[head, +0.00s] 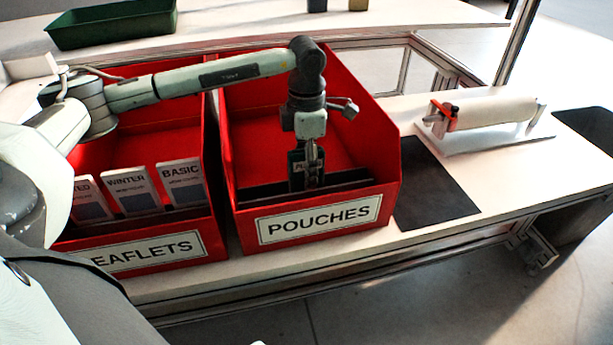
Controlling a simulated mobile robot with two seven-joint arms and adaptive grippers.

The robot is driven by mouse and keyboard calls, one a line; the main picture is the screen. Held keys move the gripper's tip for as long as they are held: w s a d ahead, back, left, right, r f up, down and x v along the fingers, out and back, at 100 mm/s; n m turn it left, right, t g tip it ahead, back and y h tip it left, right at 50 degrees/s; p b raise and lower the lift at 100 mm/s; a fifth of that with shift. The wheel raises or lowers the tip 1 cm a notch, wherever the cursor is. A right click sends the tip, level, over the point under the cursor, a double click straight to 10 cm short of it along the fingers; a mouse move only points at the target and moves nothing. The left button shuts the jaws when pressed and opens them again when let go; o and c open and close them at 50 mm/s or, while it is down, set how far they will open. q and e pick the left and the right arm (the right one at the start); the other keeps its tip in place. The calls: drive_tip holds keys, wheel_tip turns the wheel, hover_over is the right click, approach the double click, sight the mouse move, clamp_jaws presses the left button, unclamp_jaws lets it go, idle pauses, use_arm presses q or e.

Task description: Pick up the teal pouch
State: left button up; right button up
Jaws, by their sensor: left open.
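The red bin labelled POUCHES (318,218) stands on the white bench near the middle of the head view. Dark flat items (348,186) stand in its front part, just behind the front wall. My right gripper is not in view.
A red LEAFLETS bin (150,252) with upright cards stands directly left. A dark mat (432,185) lies right of the POUCHES bin, bare. Beyond it is a white roll on a stand (495,112). A green tray (112,22) sits on the back table.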

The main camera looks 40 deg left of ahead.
use_arm(q)
drive_tip(key=shift+c, duration=0.5)
clamp_jaws()
drive_tip(key=shift+r, duration=0.15)
